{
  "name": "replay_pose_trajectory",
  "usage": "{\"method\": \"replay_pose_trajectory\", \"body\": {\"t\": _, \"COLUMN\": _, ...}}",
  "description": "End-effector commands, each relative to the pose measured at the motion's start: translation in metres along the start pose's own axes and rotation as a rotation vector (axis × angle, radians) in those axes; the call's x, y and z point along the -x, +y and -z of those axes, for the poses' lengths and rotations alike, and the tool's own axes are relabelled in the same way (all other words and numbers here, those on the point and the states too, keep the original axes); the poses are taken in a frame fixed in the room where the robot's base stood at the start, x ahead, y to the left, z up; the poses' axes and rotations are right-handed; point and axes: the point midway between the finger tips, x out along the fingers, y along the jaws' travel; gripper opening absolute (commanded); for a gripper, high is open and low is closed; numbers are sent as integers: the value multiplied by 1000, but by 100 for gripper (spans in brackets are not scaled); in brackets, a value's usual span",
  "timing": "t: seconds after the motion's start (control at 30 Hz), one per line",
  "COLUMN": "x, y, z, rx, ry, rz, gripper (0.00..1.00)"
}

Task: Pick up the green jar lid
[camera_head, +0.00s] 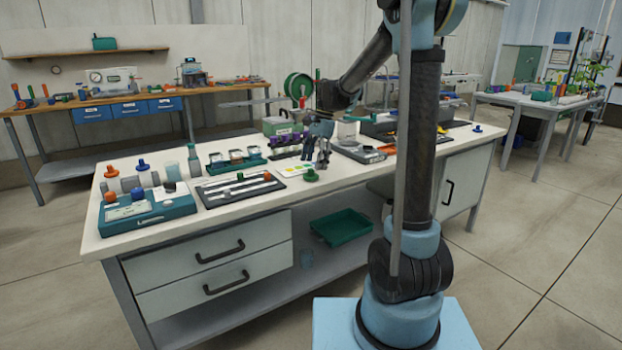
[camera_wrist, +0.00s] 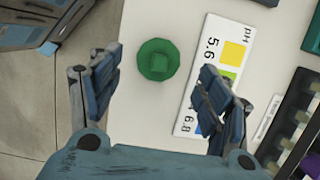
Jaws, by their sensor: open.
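The green jar lid (camera_wrist: 158,60) is a round green disc with a squarish raised centre. It lies on the white bench top near the front edge. In the head view the small green lid (camera_head: 311,175) sits just below my gripper (camera_head: 322,158). In the wrist view my gripper (camera_wrist: 160,88) is open, its two fingers apart on either side of the lid. The lid appears between and slightly beyond the fingertips, and nothing is held. Whether a finger touches the bench cannot be told.
A pH colour card (camera_wrist: 208,75) lies right of the lid, partly under the right finger. A black rack (camera_wrist: 300,130) stands further right. A black tray with pale rods (camera_head: 240,188) is left of the lid in the head view. The bench edge is close in front.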

Motion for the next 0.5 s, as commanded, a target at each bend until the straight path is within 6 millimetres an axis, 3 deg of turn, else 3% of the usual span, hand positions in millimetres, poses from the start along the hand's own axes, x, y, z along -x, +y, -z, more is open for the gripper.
{"method": "replay_pose_trajectory", "body": {"t": 0.23, "x": -33, "y": 0, "z": -3, "rx": 2, "ry": 0, "rz": 0, "gripper": 71}}
{"method": "replay_pose_trajectory", "body": {"t": 0.5, "x": -42, "y": 1, "z": -3, "rx": 1, "ry": 0, "rz": 0, "gripper": 71}}
